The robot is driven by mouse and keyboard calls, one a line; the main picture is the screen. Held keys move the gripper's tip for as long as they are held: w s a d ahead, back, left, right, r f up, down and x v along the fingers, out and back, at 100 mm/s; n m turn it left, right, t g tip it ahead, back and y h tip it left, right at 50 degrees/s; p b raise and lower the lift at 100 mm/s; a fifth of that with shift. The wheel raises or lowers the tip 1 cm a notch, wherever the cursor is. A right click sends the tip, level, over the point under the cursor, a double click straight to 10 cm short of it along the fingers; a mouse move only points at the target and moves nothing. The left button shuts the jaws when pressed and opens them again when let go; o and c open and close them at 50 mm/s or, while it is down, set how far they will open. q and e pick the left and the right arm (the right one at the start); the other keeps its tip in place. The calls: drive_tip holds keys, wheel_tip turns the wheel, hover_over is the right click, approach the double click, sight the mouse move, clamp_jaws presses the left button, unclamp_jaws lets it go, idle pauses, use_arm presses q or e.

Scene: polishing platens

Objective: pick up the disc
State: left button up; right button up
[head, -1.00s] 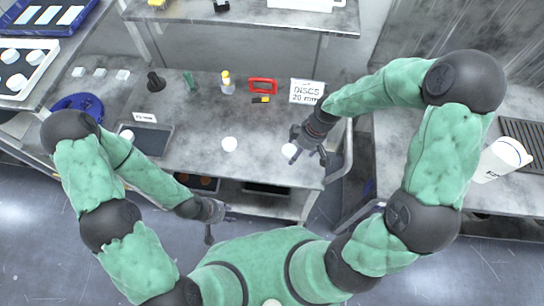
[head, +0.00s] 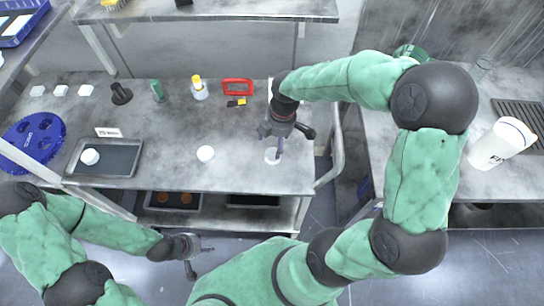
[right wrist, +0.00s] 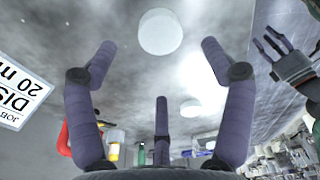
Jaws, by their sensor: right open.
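A white round disc (head: 272,155) lies on the grey bench (head: 180,120), right by my right gripper (head: 285,138). In the right wrist view this disc (right wrist: 160,32) appears ahead of and between the fingertips, and the open fingers do not touch it. A second white disc (head: 205,153) lies to the left on the bench; a white disc (right wrist: 191,108) also shows further off in the wrist view. A third (head: 90,156) sits in a dark tray (head: 70,167). My left gripper (head: 195,257) hangs in front of the bench, away from the discs; its finger opening is unclear.
A red-handled item (head: 238,86), a yellow-capped bottle (head: 199,90) and a dark stand (head: 121,94) are at the bench's back. A blue round holder (head: 35,138) is at left. A "DISCS 20 mm" card (right wrist: 20,92) stands near the right gripper. A metal rail (head: 338,150) edges the right.

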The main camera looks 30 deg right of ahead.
sight(273, 154)
drive_tip(key=shift+f, duration=0.95)
drive_tip(key=f+b, duration=0.2)
drive_tip(key=f, duration=0.1)
drive_tip(key=f+b, duration=0.1)
drive_tip(key=f, duration=0.1)
drive_tip(key=shift+a, duration=0.3)
drive_tip(key=c, duration=1.3)
